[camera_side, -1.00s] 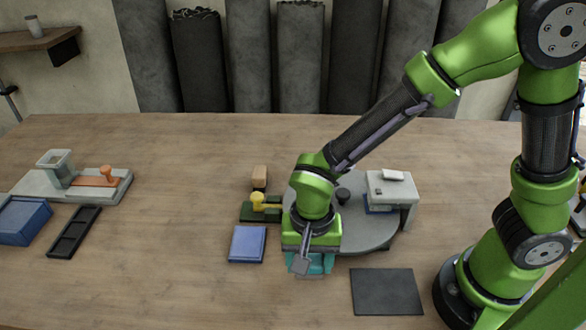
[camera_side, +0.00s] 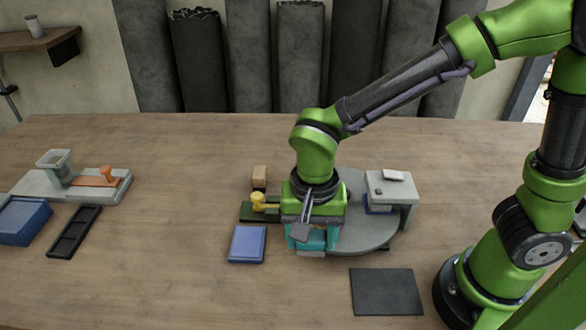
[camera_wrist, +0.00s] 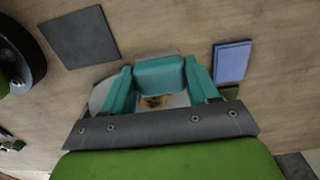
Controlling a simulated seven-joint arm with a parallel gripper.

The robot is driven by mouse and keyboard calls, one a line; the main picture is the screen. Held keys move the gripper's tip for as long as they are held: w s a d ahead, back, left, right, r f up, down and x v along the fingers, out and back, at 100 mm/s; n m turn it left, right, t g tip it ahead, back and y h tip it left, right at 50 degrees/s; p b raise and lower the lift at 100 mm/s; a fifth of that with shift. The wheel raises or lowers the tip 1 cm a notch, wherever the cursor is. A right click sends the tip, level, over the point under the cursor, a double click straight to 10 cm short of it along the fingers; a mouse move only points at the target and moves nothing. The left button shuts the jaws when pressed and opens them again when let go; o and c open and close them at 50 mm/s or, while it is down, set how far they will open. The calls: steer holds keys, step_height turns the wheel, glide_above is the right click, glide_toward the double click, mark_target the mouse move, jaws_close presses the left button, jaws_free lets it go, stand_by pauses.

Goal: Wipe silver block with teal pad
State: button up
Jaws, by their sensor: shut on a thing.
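My gripper (camera_side: 318,238) has teal fingers and points down at the front of the round grey plate. In the wrist view, its fingers (camera_wrist: 160,85) are shut on the teal pad (camera_wrist: 160,76), which spans the gap between them. The silver block (camera_side: 310,254) shows as a pale edge just under the gripper in the side view. In the wrist view, a grey strip of it (camera_wrist: 155,56) shows beyond the pad. A brown patch (camera_wrist: 153,101) lies on the pale surface between the fingers. Whether pad and block touch is hard to tell.
A blue flat block (camera_side: 247,244) lies left of the gripper. Behind it stand a green base with a yellow knob (camera_side: 258,202) and a tan block (camera_side: 260,177). The grey round plate (camera_side: 370,232) carries a grey stand (camera_side: 392,187). A dark mat (camera_side: 387,292) lies front right.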

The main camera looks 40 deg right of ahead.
steer(key=w+d+r+m, duration=0.4)
steer(key=w+d+m, duration=0.5)
steer(key=w+d, duration=0.75)
steer(key=shift+s+f, duration=0.2)
steer(key=shift+f, duration=1.3)
steer(key=shift+s+f, duration=0.2)
steer(key=shift+f, duration=1.25)
steer(key=shift+s+d+f, duration=0.1)
steer(key=shift+d+f, duration=0.5)
steer(key=shift+f, duration=0.3)
steer(key=shift+c, duration=0.4)
steer(key=shift+s+d, duration=0.25)
steer(key=shift+d, duration=0.55)
steer(key=shift+s+d, duration=0.2)
steer(key=shift+d, duration=0.55)
steer(key=shift+s+d, duration=0.25)
steer(key=shift+d, duration=0.55)
steer(key=shift+w+a, duration=0.3)
steer(key=shift+a, duration=0.7)
steer(key=shift+w+a, duration=0.25)
steer(key=shift+a, duration=0.75)
steer(key=shift+w+a, duration=0.3)
steer(key=shift+a, duration=0.7)
step_height(320, 180, up, 8)
steer(key=shift+d+r, duration=0.1)
